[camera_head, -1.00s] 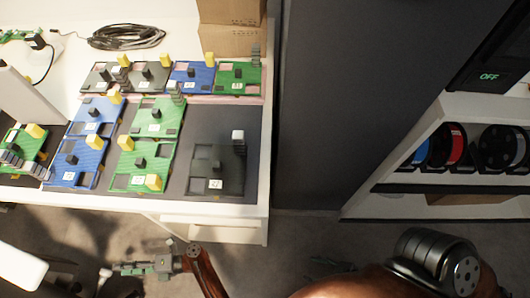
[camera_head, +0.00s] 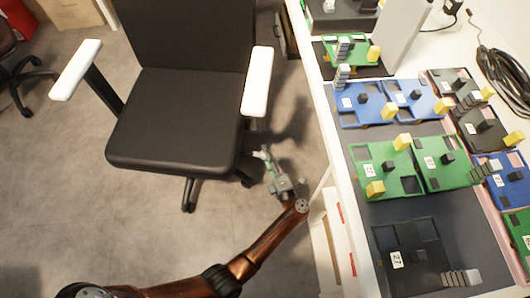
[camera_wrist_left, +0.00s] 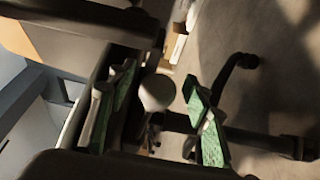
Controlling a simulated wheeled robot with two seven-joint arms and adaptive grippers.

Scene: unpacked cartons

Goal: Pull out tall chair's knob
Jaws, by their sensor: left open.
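The chair (camera_head: 175,120) has a black seat and backrest and two white armrests, and stands left of the table in the head view. My left gripper (camera_head: 264,158) is low beside the right side of the seat, in the gap between chair and table. In the left wrist view my left gripper (camera_wrist_left: 160,80) is open, with green-padded fingers apart. A round pale grey knob (camera_wrist_left: 157,92) shows between the fingers, under the dark seat edge. I cannot tell whether either finger touches it. My right gripper is not in view.
The white table (camera_head: 322,105) stands close on the right, with blue, green and black boards and a coiled black cable (camera_head: 500,75). The chair's dark base leg (camera_wrist_left: 270,142) shows in the left wrist view.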

